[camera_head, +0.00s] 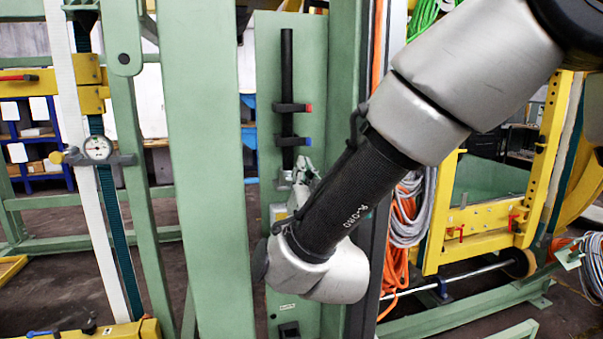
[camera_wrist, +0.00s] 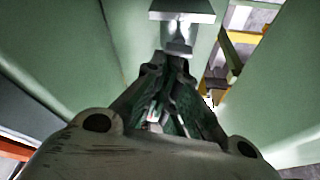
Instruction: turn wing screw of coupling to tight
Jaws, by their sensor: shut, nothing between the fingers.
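My gripper (camera_head: 304,172) is mostly hidden behind my arm in the head view, just below a black vertical tube (camera_head: 287,70) on a green post. In the wrist view my gripper (camera_wrist: 174,68) is shut, its fingers together with nothing between them. A pale metal bracket (camera_wrist: 181,34) with a flat top plate stands just beyond the fingertips; I cannot tell whether they touch it. Two dark clamp-like fittings sit on the tube, one with a red end (camera_head: 294,107) and one with a blue end (camera_head: 293,141). I cannot make out which part is the coupling's wing screw.
Green posts (camera_head: 208,150) stand close on both sides of the tube. A dial gauge (camera_head: 97,148) is at the left. Orange and grey cable coils (camera_head: 400,235) hang at the right, beside a yellow frame (camera_head: 470,222). Green surfaces flank the fingers closely in the wrist view.

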